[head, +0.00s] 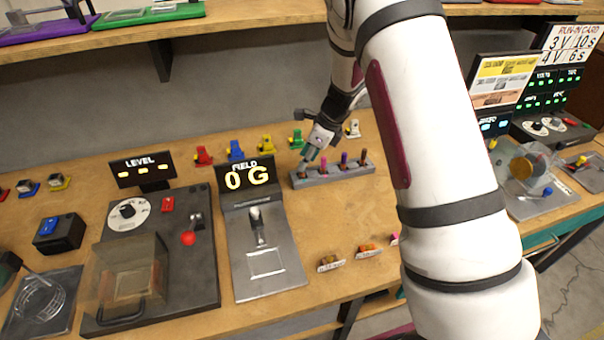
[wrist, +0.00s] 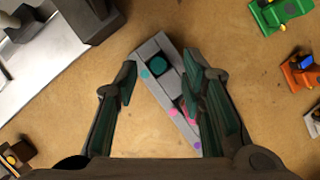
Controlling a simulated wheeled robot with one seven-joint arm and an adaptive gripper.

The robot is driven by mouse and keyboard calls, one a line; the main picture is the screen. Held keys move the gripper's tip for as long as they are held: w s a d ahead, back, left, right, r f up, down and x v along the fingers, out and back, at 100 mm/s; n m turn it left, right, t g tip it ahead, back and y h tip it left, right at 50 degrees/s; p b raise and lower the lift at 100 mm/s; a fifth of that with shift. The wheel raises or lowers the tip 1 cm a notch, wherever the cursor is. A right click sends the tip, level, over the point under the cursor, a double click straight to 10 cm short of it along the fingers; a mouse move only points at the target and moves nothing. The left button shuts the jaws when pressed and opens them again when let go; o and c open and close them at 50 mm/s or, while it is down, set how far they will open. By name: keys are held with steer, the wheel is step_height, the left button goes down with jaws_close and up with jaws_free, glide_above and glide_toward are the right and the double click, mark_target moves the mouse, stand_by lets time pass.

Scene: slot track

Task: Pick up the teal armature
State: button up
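The teal armature (wrist: 158,65) stands in the end slot of a grey rack (wrist: 154,48), seen from above in the wrist view as a dark teal round top beside a teal dot. My gripper (wrist: 160,78) is open, with one finger on each side of that end of the rack. The teal armature lies between the fingertips in the picture, and I see a gap on both sides. In the head view my gripper (head: 314,147) is over the left end of the rack (head: 335,177). There I cannot clearly separate the teal armature from the dark green fingers.
Other armatures stand in the rack, including a purple one (head: 344,158) and a brown one (head: 363,157). The field meter (head: 248,178) is close to its left. Small coloured cars, such as the yellow one (head: 266,144), sit behind. The table right of the rack is partly hidden by my arm.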

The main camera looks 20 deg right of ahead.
steer(key=shift+x, duration=1.85)
steer(key=shift+s, duration=0.15)
jaws_close()
